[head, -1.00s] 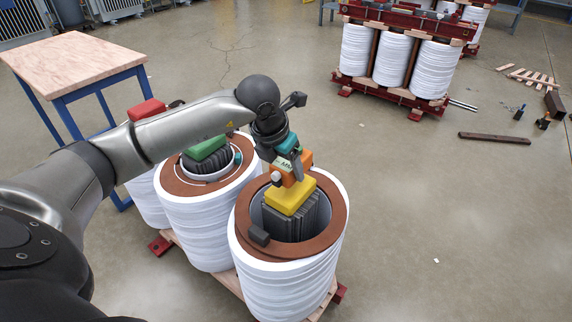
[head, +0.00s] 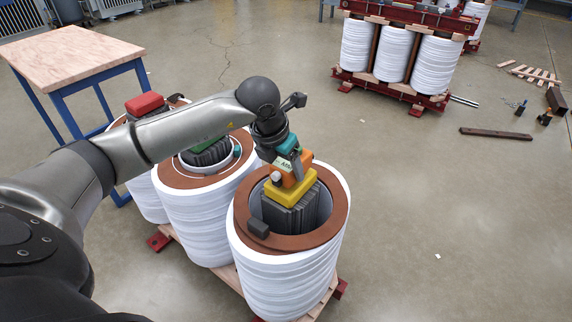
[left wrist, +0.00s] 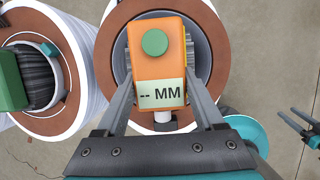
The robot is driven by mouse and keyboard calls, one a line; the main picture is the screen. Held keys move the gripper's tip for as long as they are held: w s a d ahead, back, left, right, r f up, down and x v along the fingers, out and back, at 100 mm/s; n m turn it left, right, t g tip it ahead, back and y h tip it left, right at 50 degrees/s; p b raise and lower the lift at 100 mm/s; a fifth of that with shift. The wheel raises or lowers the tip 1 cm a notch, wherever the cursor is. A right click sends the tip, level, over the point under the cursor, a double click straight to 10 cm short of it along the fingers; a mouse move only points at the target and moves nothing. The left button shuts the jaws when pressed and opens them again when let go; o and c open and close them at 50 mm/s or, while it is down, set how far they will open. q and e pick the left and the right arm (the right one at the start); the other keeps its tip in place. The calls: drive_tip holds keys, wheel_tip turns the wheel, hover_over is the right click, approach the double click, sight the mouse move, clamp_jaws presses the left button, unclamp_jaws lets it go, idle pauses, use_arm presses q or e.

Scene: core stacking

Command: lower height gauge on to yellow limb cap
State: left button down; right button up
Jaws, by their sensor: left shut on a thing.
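The orange height gauge (head: 291,172) has a pale label reading "-- MM" and a green round button, which show in the left wrist view (left wrist: 158,65). My left gripper (left wrist: 158,88) is shut on the gauge, with one finger on each side. The gauge is upright, directly over the yellow limb cap (head: 290,190). The cap sits on the grey laminated limb (head: 292,212) inside the nearest white coil. The gauge hides part of the cap, and I cannot tell whether they touch. My right gripper (left wrist: 296,119) shows small at the right edge of the wrist view, open and empty.
A brown ring (head: 333,212) tops the nearest coil, with a small dark block (head: 258,228) on it. Beside it stand coils with a green cap (head: 207,145) and a red cap (head: 145,103). A wooden-topped table (head: 70,52) is behind left.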

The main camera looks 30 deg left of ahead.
use_arm(q)
drive_tip(key=shift+f+b, duration=0.3)
drive_tip(key=shift+f, duration=0.05)
drive_tip(key=shift+c, duration=1.5)
unclamp_jaws()
drive_tip(key=o, duration=0.3)
drive_tip(key=shift+s+f, duration=0.1)
drive_tip(key=p+v, duration=0.5)
drive_tip(key=v, duration=1)
drive_tip(key=shift+r+p, duration=0.2)
drive_tip(key=shift+p, duration=0.2)
